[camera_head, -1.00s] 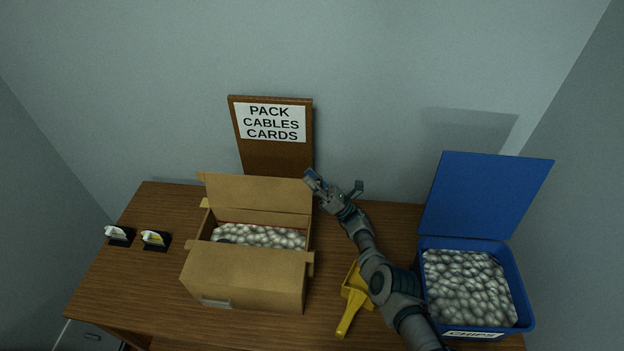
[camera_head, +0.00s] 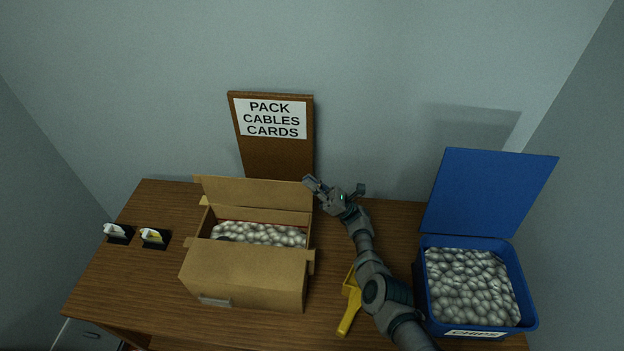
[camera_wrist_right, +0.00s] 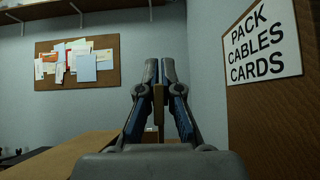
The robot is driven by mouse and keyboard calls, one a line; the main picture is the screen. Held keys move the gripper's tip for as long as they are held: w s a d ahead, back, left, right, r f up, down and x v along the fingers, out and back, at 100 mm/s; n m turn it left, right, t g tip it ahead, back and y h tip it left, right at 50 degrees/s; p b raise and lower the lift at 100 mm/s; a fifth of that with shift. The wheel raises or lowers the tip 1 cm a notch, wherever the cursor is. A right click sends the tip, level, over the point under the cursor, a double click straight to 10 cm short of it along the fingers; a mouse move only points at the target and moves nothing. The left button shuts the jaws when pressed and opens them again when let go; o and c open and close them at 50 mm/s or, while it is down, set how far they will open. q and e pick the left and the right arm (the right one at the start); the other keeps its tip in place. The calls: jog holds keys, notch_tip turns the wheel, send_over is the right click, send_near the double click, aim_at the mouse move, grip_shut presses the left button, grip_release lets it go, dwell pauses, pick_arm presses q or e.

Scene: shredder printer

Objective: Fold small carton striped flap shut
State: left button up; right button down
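The carton (camera_head: 245,272) stands open on the table in the head view, full of pale packing chips (camera_head: 262,233). Its back flap (camera_head: 252,192) stands up, and its front flap side faces me. No stripes can be made out on any flap. My right gripper (camera_head: 313,186) is at the right end of the back flap. In the right wrist view, the gripper's fingers (camera_wrist_right: 160,72) are close together with a thin brown strip (camera_wrist_right: 158,108) between them, which looks like the flap's edge. My left gripper is not in view.
A blue bin (camera_head: 528,300) of chips with its lid (camera_head: 490,190) raised stands at the right. A yellow scoop (camera_head: 347,312) lies beneath my right arm. Two small dark holders (camera_head: 155,240) sit at the left. A sign board (camera_head: 278,155) stands behind the carton.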

jog(key=s+n+g, duration=0.1)
jog(key=n+g, duration=0.1)
jog(key=s+n+g+b, duration=0.1)
jog(key=n+g, duration=0.1)
jog(key=s+n+g, duration=0.1)
jog(key=n+g, duration=0.1)
jog(key=shift+s+a+f+n, duration=0.1)
jog(key=shift+a+f+n, duration=0.2)
jog(key=shift+f, duration=0.05)
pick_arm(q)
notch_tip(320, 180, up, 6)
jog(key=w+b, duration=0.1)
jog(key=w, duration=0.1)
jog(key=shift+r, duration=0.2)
pick_arm(e)
jog(key=shift+s+a+f+n+g, duration=0.1)
jog(key=shift+s+n+g, duration=0.35)
jog(key=shift+n+g, duration=0.35)
jog(key=shift+s+a+n+g, duration=0.1)
jog(key=shift+s+n+g, duration=0.3)
jog(key=shift+n+g, duration=0.4)
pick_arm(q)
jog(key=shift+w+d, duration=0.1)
pick_arm(e)
jog(key=c, duration=1.3)
grip_release()
jog(key=shift+w, duration=0.1)
jog(key=shift+c, duration=0.2)
notch_tip(320, 180, up, 10)
